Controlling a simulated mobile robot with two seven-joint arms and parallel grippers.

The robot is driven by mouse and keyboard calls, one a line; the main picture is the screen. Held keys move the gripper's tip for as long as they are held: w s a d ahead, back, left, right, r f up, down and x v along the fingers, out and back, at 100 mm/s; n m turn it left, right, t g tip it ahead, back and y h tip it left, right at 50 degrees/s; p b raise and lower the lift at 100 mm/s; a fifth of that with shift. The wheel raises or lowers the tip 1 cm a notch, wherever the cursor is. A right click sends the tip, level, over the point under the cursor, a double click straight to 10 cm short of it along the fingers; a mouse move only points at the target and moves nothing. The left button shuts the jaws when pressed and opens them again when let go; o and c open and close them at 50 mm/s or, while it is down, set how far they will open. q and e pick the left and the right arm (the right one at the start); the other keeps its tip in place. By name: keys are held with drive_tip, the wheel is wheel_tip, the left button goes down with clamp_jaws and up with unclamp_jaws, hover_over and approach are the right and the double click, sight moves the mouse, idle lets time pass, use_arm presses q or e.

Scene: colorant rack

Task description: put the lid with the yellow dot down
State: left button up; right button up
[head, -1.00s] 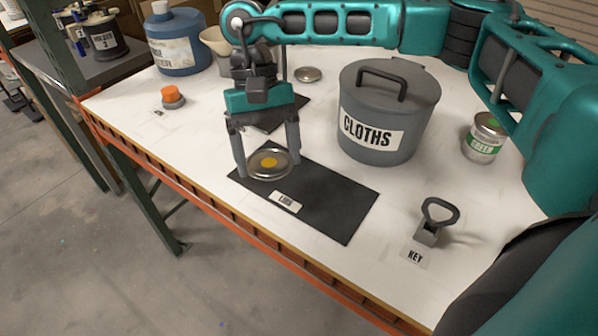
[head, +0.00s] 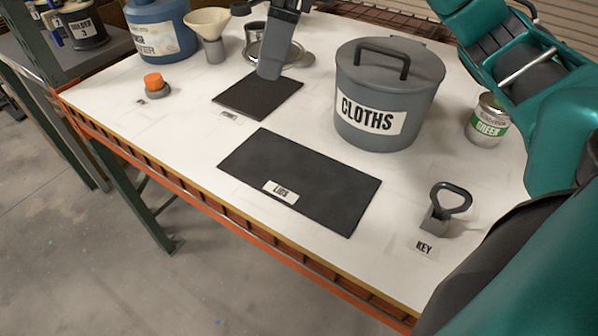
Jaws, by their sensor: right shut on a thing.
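The black mat with the label LIDS (head: 300,180) lies bare at the front middle of the table. My right gripper (head: 270,48) is at the top, beyond the smaller black mat, and is only partly in the picture. One grey finger hangs in front of shiny round metal. The gripper is shut on a lid (head: 252,52), which is partly hidden behind the finger. Its yellow dot does not show now. How high the lid is above the table, I cannot tell. My left gripper is not in view.
The smaller black mat (head: 258,94) is bare. The grey CLOTHS bin (head: 385,75) stands right of the mats. The GREEN can (head: 487,122) and the KEY tool (head: 447,208) are at the right. An orange-topped piece (head: 155,84), a funnel (head: 209,28) and a blue container (head: 160,30) are left.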

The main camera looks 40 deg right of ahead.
drive_tip(key=shift+d+r+m, duration=0.2)
drive_tip(key=shift+m, duration=0.3)
drive_tip(key=shift+s+d, duration=0.1)
drive_tip(key=b, duration=0.3)
hover_over(282, 164)
drive_tip(key=shift+m, duration=0.3)
drive_tip(key=f, duration=1.5)
drive_tip(key=shift+s+d, duration=0.35)
drive_tip(key=shift+s, duration=0.05)
drive_tip(key=shift+f, duration=0.55)
wheel_tip(282, 164, down, 3)
drive_tip(key=shift+f, duration=0.35)
